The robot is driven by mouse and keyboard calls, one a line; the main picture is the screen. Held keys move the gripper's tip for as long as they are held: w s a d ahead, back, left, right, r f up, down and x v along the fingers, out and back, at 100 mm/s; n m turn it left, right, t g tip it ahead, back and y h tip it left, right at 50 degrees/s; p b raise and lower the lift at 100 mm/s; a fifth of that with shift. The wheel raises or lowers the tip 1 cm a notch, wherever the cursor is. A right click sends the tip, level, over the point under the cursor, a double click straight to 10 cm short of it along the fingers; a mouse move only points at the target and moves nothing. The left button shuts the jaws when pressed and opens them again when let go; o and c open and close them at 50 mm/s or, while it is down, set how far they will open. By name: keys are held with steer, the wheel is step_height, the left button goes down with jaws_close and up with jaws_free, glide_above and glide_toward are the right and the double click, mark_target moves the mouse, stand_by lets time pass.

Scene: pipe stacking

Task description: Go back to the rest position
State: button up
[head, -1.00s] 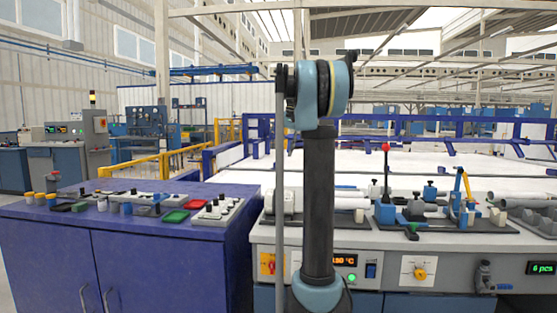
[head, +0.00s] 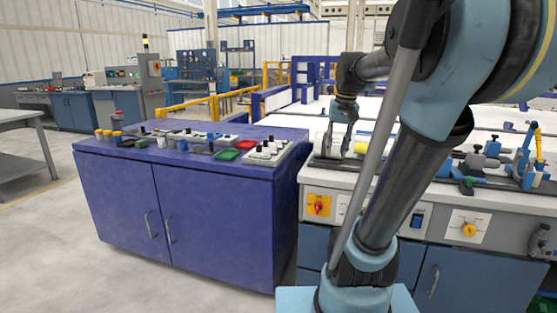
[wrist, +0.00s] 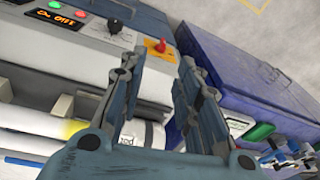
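My gripper (head: 337,148) hangs at the left end of the grey workbench (head: 325,185) in the head view, pointing down beside a white pipe-like part with a yellow band (head: 364,141). In the wrist view my gripper (wrist: 163,58) has its two fingers spread apart, with nothing between them. A white cylinder (wrist: 150,134) shows behind the fingers there, and I cannot tell its exact distance. My raised arm covers part of the bench in the head view.
A purple cabinet (head: 190,210) with small parts and red and green trays on top stands left of the bench. A grey table (head: 25,160) is at far left. The floor in front of the cabinet is clear.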

steer(key=s+f+n, duration=0.1)
steer(key=s+f, duration=1.5)
steer(key=f, duration=0.4)
steer(key=shift+s+a+f+n+t+h, duration=0.15)
steer(key=shift+s+f+n+t+h, duration=0.15)
steer(key=shift+s+f+t+h, duration=0.1)
